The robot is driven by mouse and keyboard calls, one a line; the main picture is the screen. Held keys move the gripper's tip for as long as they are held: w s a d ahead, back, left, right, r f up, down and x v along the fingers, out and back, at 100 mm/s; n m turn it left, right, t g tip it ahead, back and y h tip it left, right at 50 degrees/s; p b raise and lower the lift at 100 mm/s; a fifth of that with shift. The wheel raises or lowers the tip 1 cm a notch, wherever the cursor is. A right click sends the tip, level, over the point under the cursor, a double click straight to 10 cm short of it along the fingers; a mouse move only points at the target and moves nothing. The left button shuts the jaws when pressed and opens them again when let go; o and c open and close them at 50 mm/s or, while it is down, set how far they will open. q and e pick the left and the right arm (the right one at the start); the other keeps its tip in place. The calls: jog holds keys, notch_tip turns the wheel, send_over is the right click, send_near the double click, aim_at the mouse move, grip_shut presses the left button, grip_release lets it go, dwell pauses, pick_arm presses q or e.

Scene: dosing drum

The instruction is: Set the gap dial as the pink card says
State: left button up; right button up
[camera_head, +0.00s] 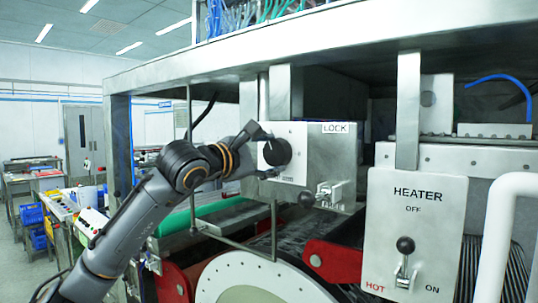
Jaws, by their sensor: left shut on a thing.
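A round black knob (279,152) sits on the left side of a pale box panel (307,139). My left gripper (268,153) comes in from the left and is shut on this knob, with one finger above and one below. The gripper partly hides the panel's left side. I cannot make out any dial marks or pointer around the knob. No pink card can be made out in this view. My right gripper is not in view.
A LOCK label (335,128) is on the same box, above a small lever with a black ball (306,199). The HEATER panel (412,210) with its lever stands to the right. Red brackets (331,262) and a white drum face (214,279) lie below. A white pipe (490,240) runs at right.

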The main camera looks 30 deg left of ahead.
pick_arm(q)
jog(key=m, duration=0.6)
jog(key=shift+m+p, duration=0.3)
jog(key=shift+p, duration=0.05)
jog(key=m+p, duration=0.1)
jog(key=m, duration=0.4)
jog(key=m+p, duration=0.1)
jog(key=m, duration=0.4)
jog(key=shift+m+p, duration=0.3)
jog(key=shift+m, duration=0.1)
jog(key=m+p, duration=0.1)
jog(key=m, duration=0.4)
jog(key=shift+f, duration=0.15)
jog(key=shift+d+m+p, duration=0.1)
jog(key=shift+m+p, duration=0.2)
jog(key=o, duration=1.2)
